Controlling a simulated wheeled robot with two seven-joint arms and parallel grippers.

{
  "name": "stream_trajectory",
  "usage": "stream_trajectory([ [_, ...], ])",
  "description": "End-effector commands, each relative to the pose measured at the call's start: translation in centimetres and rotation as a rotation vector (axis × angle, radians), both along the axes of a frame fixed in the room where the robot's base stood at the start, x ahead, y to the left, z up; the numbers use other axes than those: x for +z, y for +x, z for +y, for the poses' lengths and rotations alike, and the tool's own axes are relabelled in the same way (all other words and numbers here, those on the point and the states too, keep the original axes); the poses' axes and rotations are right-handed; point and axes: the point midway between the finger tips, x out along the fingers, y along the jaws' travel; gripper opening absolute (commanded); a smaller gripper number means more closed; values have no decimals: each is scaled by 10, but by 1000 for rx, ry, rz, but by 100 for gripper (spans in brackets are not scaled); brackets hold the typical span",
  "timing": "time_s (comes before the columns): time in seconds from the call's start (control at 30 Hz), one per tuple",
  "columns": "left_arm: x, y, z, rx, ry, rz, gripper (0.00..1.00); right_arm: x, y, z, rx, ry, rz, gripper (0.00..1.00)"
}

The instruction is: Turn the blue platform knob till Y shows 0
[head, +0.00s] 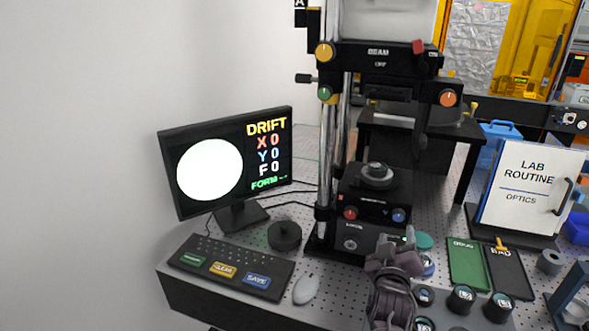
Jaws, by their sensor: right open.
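The monitor (228,160) at the left shows DRIFT with X 0, Y 0 and F 0, above a green FORM line with dashes, beside a white disc. The blue platform knob (398,215) is on the front of the black platform block (372,193), right of a red knob (350,213). My right gripper (397,243) is open, just below and in front of the blue knob, and seems apart from it. My right arm comes up from the bottom edge. My left gripper is not in view.
A keyboard (232,267), mouse (306,289) and dark round puck (284,236) lie left of my arm. Small round parts (461,299), green tray (467,264) and black tray (509,272) crowd the right.

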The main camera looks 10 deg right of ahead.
Motion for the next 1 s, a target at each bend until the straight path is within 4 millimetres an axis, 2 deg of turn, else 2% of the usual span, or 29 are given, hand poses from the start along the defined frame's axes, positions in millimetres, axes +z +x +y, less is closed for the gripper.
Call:
stream_trajectory([
  [0.8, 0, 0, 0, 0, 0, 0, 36, -1, 0, 1, 5, 6, 5, 50],
  [0.93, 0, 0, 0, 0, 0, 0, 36, -18, -6, 16, 70, 97, 67, 50],
  [1.0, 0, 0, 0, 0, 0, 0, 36, -37, -15, 35, 135, 197, 146, 50],
])
